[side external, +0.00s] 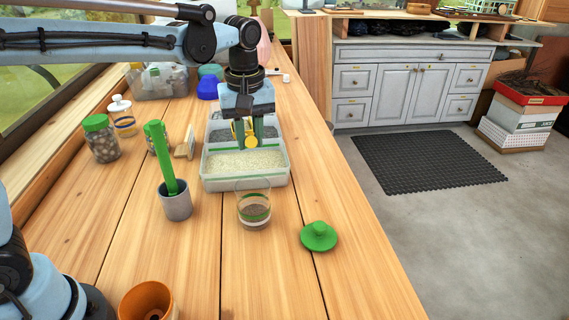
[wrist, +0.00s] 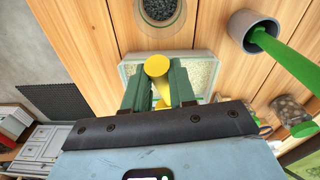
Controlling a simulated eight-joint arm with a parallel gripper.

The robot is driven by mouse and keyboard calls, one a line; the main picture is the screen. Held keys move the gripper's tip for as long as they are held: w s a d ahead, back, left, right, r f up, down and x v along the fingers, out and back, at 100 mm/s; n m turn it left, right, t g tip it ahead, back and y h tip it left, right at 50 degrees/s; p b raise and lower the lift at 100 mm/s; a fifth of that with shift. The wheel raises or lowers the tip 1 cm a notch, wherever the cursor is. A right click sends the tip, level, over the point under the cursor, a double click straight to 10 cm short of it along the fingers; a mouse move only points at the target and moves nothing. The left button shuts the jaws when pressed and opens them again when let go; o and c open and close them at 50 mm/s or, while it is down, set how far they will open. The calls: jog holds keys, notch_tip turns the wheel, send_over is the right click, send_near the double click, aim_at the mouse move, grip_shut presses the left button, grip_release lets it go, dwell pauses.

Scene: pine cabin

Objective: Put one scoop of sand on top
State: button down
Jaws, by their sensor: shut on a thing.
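My gripper (side external: 251,131) is shut on a yellow scoop (side external: 250,141) and holds it over the divided tray (side external: 287,181). The scoop also shows between the green fingers in the wrist view (wrist: 158,66). The tray's near compartment holds pale sand (side external: 243,163); the far one holds dark grey grains. I cannot tell whether the scoop touches the sand or has any in it. The open glass jar (side external: 254,208) stands in front of the tray, with dark, pale and green bands. It shows at the top of the wrist view (wrist: 160,11).
A green lid (side external: 319,237) lies right of the jar. A grey cup (side external: 176,206) with a tall green tool stands left. A terracotta pot (side external: 147,301) is at the front. A pebble jar (side external: 102,140) stands farther left. The table's right edge is clear.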

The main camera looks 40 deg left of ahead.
jog(key=s+d+r+n, duration=0.1)
jog(key=s+d+n, duration=0.2)
jog(key=d, duration=0.7)
jog(key=s+d+r+n, duration=0.1)
jog(key=s+d+n, duration=0.2)
jog(key=d, duration=0.6)
jog(key=w+a+r+g+h, duration=0.2)
jog(key=a+r+h, duration=0.8)
jog(key=a, duration=0.3)
jog(key=shift+w+a+h, duration=0.25)
jog(key=shift+a+h, duration=0.15)
jog(key=shift+h, duration=0.5)
dwell(0.8)
dwell(0.7)
